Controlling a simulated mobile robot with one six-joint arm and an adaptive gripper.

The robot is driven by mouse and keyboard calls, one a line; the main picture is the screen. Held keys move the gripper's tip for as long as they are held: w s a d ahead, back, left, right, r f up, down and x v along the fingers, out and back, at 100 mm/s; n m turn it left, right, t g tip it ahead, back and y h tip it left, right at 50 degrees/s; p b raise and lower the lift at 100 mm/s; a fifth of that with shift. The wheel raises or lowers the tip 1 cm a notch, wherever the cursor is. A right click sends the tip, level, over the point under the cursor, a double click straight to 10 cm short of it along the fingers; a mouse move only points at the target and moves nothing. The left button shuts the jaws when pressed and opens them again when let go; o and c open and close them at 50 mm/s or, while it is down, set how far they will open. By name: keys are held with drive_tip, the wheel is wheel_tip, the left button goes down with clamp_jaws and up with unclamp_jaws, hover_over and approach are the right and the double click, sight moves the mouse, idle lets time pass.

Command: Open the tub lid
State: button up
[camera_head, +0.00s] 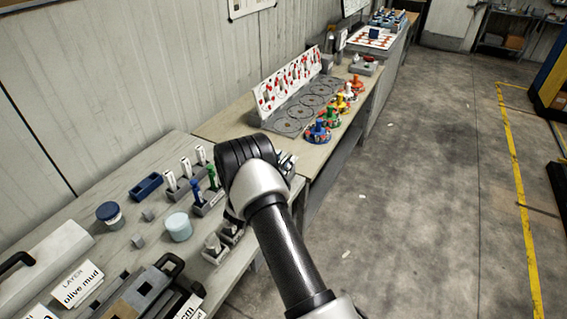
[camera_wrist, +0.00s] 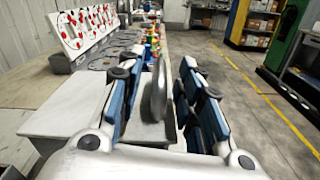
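A round tub with a dark blue lid (camera_head: 107,211) stands on the near bench, left of centre in the head view. A pale, light-blue-topped round container (camera_head: 179,226) stands to its right; I cannot tell which of the two is the task's tub. Both look closed and upright. My gripper (camera_wrist: 160,100) shows in the wrist view with its blue-padded fingers wide apart. A thin grey rounded object (camera_wrist: 160,88) shows between the fingers, apparently touching neither; I cannot tell what it is. In the head view my arm hides most of the gripper, which is well right of both containers.
A blue tray (camera_head: 146,185), grey blocks holding white and blue upright items (camera_head: 208,190), and small grey cubes surround the containers. A white case (camera_head: 45,262) and label cards lie nearer. A farther bench holds a spotted board (camera_head: 292,80) and coloured pieces. Open floor lies right.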

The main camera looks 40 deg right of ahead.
drive_tip(key=shift+w+d, duration=0.2)
drive_tip(key=shift+d, duration=0.3)
clamp_jaws()
drive_tip(key=shift+r, duration=0.1)
idle(0.4)
